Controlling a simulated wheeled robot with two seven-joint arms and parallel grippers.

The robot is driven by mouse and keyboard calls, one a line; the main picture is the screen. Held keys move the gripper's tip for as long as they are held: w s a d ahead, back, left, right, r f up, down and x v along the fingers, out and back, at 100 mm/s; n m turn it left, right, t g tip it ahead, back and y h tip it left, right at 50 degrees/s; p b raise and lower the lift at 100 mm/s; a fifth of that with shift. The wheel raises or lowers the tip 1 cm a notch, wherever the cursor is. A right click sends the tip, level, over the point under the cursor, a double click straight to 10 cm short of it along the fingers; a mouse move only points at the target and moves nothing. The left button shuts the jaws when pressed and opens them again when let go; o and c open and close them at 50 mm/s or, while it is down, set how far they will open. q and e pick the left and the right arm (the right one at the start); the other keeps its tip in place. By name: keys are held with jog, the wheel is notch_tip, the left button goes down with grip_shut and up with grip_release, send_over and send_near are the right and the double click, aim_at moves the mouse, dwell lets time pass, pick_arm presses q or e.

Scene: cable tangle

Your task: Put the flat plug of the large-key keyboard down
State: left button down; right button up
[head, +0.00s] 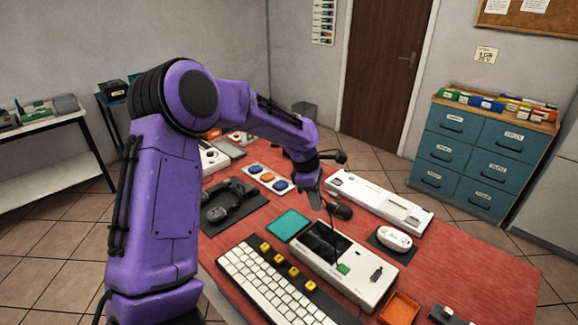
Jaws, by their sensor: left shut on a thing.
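My left gripper (315,201) hangs over the middle of the red table, fingers pointing down. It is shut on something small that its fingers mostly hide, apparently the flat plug. A thin dark cable runs down from beside the fingertips toward a white device (318,249) with a dark panel. A small green piece (343,268) sits on that device near the cable's lower end. The large-key keyboard (268,284), with cream keys and several yellow ones, lies at the front of the table. My right gripper is out of view.
A teal pad (288,225), a dark tray (231,207), a black mouse (340,210), a long white unit (378,200), a white mouse-like item (394,238) and an orange tray (399,307) crowd the table. Bare red surface (480,262) shows at the right.

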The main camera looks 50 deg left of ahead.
pick_arm(q)
jog(key=s+a+f+n+t+y, duration=0.1)
jog(key=s+a+f+n+y, duration=0.2)
jog(key=s+n, duration=0.5)
jog(key=shift+h, duration=0.6)
jog(key=w+a+f, duration=0.6)
jog(key=f, duration=0.1)
jog(key=w+a+f+p, duration=0.1)
jog(key=w+a+f, duration=0.2)
jog(key=a, duration=0.1)
jog(key=shift+f, duration=0.2)
jog(key=x, duration=0.2)
jog(key=p+x, duration=0.1)
jog(key=shift+s+a+f, duration=0.2)
jog(key=shift+a+f, duration=0.15)
jog(key=shift+d+f, duration=0.1)
jog(key=c, duration=1.1)
grip_release()
